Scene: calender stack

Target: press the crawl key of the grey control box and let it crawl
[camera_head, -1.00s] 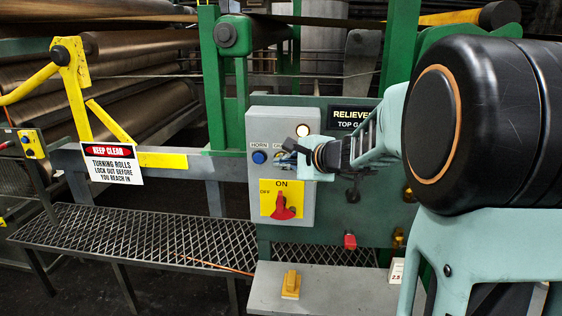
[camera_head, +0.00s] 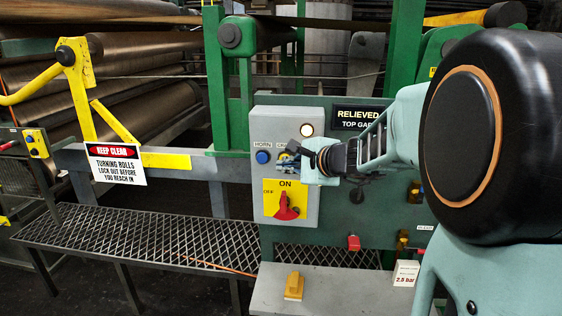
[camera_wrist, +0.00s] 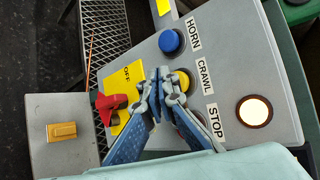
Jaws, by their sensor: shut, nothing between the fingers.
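The grey control box (camera_head: 285,119) stands upright on a green panel; its face also fills the middle of the wrist view (camera_wrist: 228,70). The yellow crawl key (camera_wrist: 181,80) sits between the blue horn key (camera_wrist: 171,41) and the STOP label (camera_wrist: 216,123). My gripper (camera_wrist: 160,73) is shut and empty. Its tips are beside the crawl key and cover part of it; whether they touch it I cannot tell. The stop key is mostly hidden behind a finger. In the head view my gripper (camera_head: 288,157) hides the crawl key.
A red switch (camera_head: 286,208) on a yellow plate is below the keys. A round lamp (camera_head: 307,130) glows on the box. A keep-clear sign (camera_head: 115,164) hangs left, before large rolls (camera_head: 130,87). A grey ledge (camera_head: 335,290) with a yellow block (camera_head: 294,286) lies below.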

